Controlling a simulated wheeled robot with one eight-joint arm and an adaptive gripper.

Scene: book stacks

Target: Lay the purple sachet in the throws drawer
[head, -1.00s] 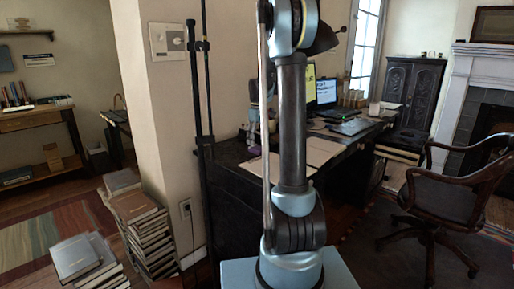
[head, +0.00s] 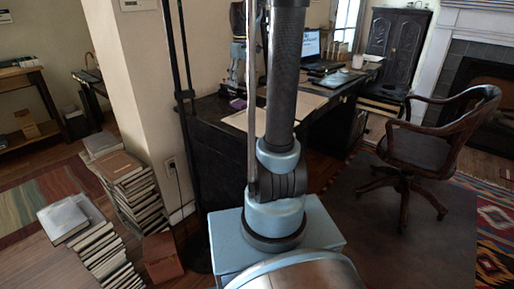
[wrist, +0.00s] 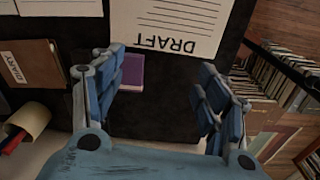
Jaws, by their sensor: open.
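The purple sachet (wrist: 130,72) lies flat on the dark desk top in the wrist view, partly behind the left finger. It is a small purple patch at the desk's near left end in the head view (head: 238,103). My gripper (wrist: 160,66) is open and empty above the desk, with the sachet between its fingers but nearer the left one. In the head view my gripper (head: 239,62) is small, above the sachet. I cannot pick out the throws drawer.
A sheet marked DRAFT (wrist: 170,24) and a brown diary (wrist: 32,75) lie near the sachet. A laptop (head: 310,45) stands farther along the desk. Book stacks (head: 130,190) stand on the floor at left. A wooden chair (head: 430,145) stands at right, with open floor before it.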

